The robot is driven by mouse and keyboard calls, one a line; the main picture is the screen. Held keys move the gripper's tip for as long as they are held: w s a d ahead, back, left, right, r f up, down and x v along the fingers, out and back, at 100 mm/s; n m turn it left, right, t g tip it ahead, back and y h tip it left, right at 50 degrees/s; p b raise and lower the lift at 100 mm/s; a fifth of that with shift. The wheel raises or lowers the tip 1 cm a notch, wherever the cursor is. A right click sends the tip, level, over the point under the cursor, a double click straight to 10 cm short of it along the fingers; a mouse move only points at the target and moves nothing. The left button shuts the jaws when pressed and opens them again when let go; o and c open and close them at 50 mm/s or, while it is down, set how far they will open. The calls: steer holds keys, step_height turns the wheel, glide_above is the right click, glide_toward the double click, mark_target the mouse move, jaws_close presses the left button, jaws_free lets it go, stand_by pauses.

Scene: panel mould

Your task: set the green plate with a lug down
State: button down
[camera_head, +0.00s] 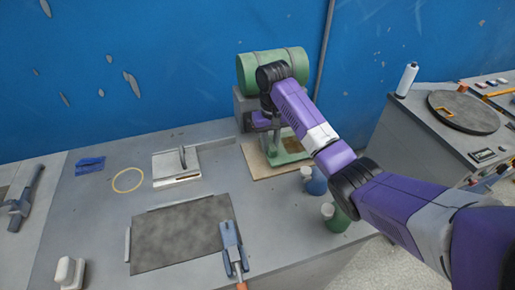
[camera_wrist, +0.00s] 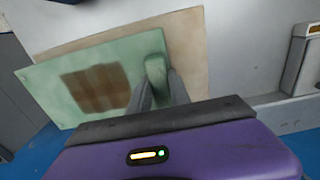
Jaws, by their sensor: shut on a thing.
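The green plate (camera_wrist: 45,82) with a brown square patch shows in the wrist view. Its upright green lug (camera_wrist: 156,72) stands between the fingers of my gripper (camera_wrist: 160,90), which is shut on it. In the head view the green plate (camera_head: 283,157) is partly hidden by my arm and hangs over or lies on a tan board (camera_head: 256,168). The tan board (camera_wrist: 185,45) also shows beyond the plate in the wrist view. I cannot tell whether the plate touches the board.
A blue bottle (camera_head: 316,184) and a green bottle (camera_head: 336,218) stand close on the right, under my arm.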

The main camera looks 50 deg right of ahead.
mark_target(257, 158)
steer(key=a, duration=0.1)
steer(key=w+a, duration=0.1)
steer(key=w+a+p, duration=0.1)
steer(key=a, duration=0.1)
steer(key=shift+w+r, duration=0.15)
steer(key=shift+w, duration=0.1)
steer(key=shift+s+d+f, duration=0.1)
steer(key=shift+f, duration=0.75)
steer(key=c, duration=1.2)
jaws_free()
steer(key=shift+f, duration=0.15)
step_height(257, 158, up, 12)
steer(key=p, duration=0.4)
